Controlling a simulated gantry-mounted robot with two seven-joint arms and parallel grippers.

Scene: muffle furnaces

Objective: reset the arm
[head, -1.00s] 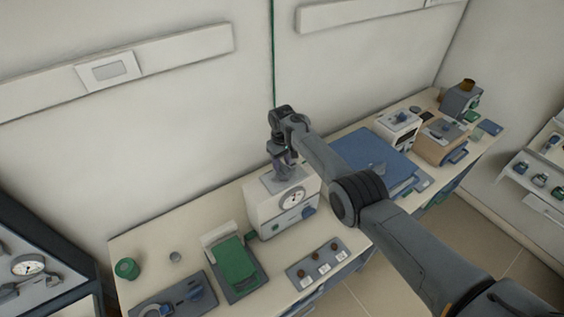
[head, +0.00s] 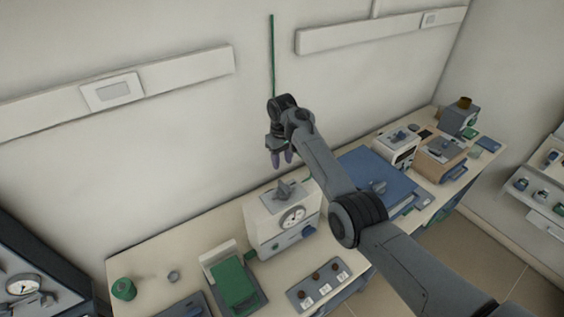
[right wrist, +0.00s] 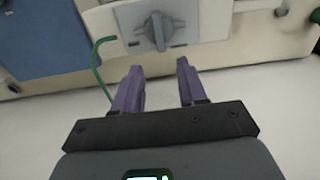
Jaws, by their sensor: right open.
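My right gripper (head: 282,158) is open and empty, above the white box with a round dial (head: 268,222) on the bench. A grey knob (head: 285,189) sits on top of that box, below the fingertips and apart from them. In the right wrist view my two purple fingers (right wrist: 158,82) are spread, with nothing between them. The grey knob (right wrist: 158,30) on its plate shows beyond the tips. My left gripper is not in view.
A green-topped device (head: 235,283) and a panel with several small knobs (head: 320,284) stand in front on the bench. A blue-topped unit (head: 360,165) lies to the right, partly behind my arm. A green cup (head: 123,289) stands at the left end. The wall is close behind.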

